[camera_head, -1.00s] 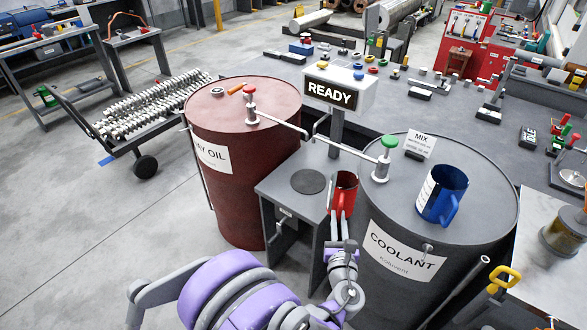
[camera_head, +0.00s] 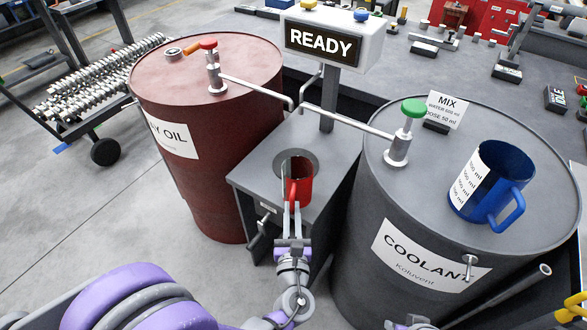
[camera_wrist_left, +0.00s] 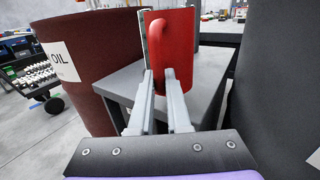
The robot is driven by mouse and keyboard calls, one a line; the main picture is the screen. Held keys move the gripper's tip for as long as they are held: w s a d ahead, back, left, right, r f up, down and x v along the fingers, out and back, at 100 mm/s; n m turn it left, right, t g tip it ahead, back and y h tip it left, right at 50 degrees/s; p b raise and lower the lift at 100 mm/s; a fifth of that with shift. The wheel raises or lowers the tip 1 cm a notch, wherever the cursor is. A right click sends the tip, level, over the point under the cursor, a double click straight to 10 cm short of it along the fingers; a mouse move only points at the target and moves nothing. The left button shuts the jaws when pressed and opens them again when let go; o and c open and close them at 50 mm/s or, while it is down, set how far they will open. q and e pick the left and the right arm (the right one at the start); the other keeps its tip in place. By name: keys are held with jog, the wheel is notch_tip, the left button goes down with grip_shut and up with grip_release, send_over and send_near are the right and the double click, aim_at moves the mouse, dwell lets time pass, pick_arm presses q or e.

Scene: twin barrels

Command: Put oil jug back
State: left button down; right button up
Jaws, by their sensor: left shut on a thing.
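The red oil jug (camera_head: 301,182) is at the small grey stand (camera_head: 262,178) between the two barrels, over the dark round pad (camera_head: 311,160). Whether its base touches the pad, I cannot tell. My left gripper (camera_head: 292,208) is shut on the jug's handle from the near side. In the left wrist view the red jug (camera_wrist_left: 181,50) stands upright, with my left gripper (camera_wrist_left: 160,85) on its curved handle; the fingers hide the lower part. My right gripper is not clearly in view.
The dark red oil barrel (camera_head: 205,185) stands left, the grey coolant barrel (camera_head: 400,205) right, with a blue jug (camera_head: 487,185) on top. Tap pipes (camera_head: 345,122) reach over the stand from both barrels. A READY sign (camera_head: 322,42) rises behind it.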

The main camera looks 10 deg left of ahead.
aim_at(291, 167)
pick_arm(q)
jog(key=x, duration=1.4)
jog(key=shift+w+a+f, duration=0.1)
jog(key=shift+w+a, duration=0.05)
jog(key=shift+w, duration=0.1)
jog(key=shift+w+a, duration=0.2)
jog(key=shift+w, duration=0.35)
notch_tip(291, 167, down, 3)
jog(key=shift+s+d+f+b, duration=0.1)
jog(key=shift+f+b, duration=0.05)
jog(key=shift+b, duration=0.6)
jog(key=shift+f, duration=0.1)
jog(key=shift+f, duration=0.2)
jog(key=c, duration=0.9)
grip_release()
jog(key=shift+r, duration=0.1)
